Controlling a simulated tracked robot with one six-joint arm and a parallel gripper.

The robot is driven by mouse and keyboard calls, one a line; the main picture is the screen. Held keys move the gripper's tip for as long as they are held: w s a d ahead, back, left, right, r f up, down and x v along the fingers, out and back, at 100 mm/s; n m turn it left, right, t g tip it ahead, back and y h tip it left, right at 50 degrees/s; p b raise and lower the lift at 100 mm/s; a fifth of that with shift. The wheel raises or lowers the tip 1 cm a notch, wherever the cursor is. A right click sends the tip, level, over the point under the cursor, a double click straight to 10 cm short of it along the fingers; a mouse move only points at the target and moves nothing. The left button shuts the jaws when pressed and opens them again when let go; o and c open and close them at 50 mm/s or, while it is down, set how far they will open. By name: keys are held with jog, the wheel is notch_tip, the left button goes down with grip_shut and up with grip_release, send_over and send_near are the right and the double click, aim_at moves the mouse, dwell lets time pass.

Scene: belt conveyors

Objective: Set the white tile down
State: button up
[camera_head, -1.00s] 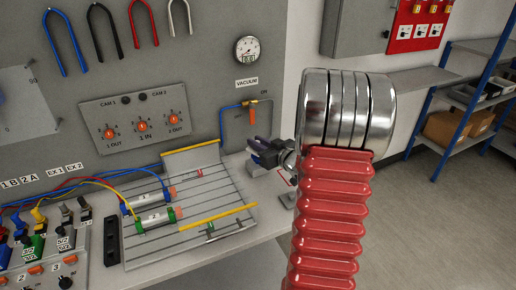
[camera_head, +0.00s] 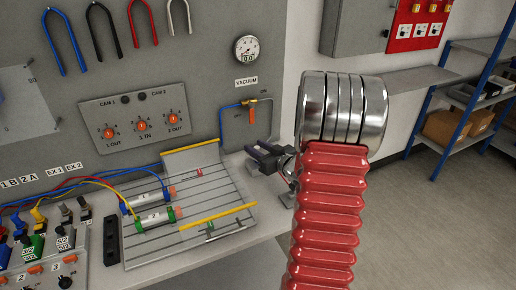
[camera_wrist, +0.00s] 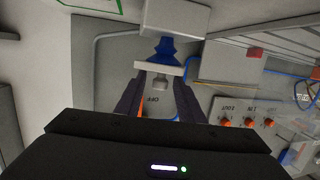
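My gripper (camera_head: 268,158) is small and dark in the head view, right of the sloped rack and below the vacuum valve (camera_head: 252,114). In the wrist view its two dark fingers (camera_wrist: 160,98) stand apart. A thin pale plate (camera_wrist: 147,69), possibly the white tile, shows beyond the fingertips against a blue cup-shaped part (camera_wrist: 166,50). A small grey knob shows below it, between the fingers. I cannot tell whether anything touches the fingers. An orange handle and an upside-down OFF label show behind the left finger. I cannot make out the tile in the head view.
The sloped rack (camera_head: 231,191) with yellow bars holds two labelled cylinders and stands left of my gripper. A gauge (camera_head: 246,48) with a small readout hangs above the valve. A pale block (camera_wrist: 178,18) is beyond the blue part. Floor is clear at right.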

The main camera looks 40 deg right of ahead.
jog(key=shift+s+r, duration=0.1)
jog(key=shift+r, duration=0.05)
jog(key=v, duration=1.1)
jog(key=shift+s, duration=0.35)
jog(key=shift+r, duration=0.15)
